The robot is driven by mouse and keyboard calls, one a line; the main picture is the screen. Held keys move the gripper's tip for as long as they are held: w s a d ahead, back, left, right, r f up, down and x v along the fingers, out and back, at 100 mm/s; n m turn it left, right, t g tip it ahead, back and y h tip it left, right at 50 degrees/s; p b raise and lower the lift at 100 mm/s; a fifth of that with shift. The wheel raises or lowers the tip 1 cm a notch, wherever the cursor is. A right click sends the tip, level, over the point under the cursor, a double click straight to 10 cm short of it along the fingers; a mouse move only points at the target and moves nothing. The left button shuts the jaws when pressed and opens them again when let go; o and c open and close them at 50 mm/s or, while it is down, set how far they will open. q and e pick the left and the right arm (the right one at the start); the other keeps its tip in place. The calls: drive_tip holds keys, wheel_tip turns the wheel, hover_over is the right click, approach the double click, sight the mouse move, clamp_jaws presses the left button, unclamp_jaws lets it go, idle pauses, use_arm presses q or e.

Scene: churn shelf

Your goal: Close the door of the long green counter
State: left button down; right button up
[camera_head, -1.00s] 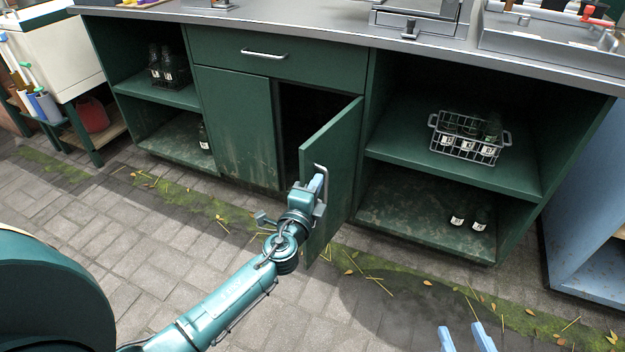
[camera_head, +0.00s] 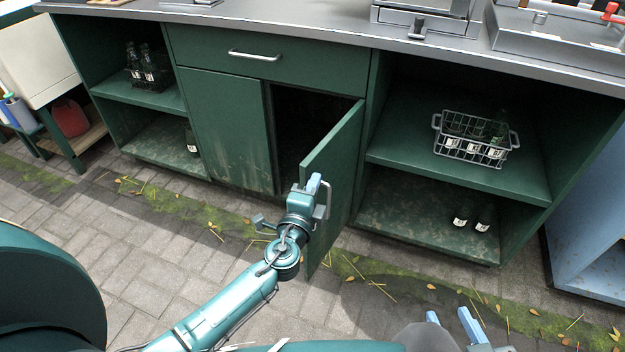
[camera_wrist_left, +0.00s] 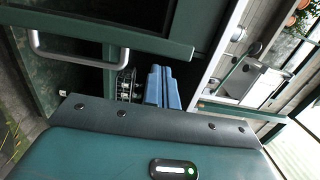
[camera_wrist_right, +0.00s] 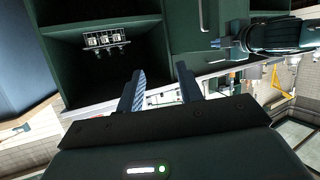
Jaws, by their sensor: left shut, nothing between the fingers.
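The long green counter (camera_head: 230,120) has a hinged door (camera_head: 341,165) standing wide open toward me, hinged on its right side. A dark cavity (camera_head: 297,120) shows behind it. My left gripper (camera_head: 315,184) is shut and empty, at the door's free edge beside its silver handle (camera_head: 327,198). Whether it touches the door is unclear. In the left wrist view, the closed blue fingers (camera_wrist_left: 162,86) are apart from a silver bar handle (camera_wrist_left: 75,55) on a green panel. My right gripper (camera_head: 452,324) is low in front of the counter, open and empty; its spread fingers (camera_wrist_right: 160,88) show in the right wrist view.
A closed door panel (camera_head: 228,130) and a drawer (camera_head: 300,64) flank the cavity. Open shelves hold a bottle crate (camera_head: 470,148) and loose bottles (camera_head: 472,219) at right, and more bottles (camera_head: 145,66) at left. The paved floor (camera_head: 130,265) in front is clear.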

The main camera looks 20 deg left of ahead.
use_arm(q)
drive_tip(key=shift+a, duration=0.3)
use_arm(e)
drive_tip(key=shift+w+a, duration=0.2)
drive_tip(key=shift+a, duration=0.25)
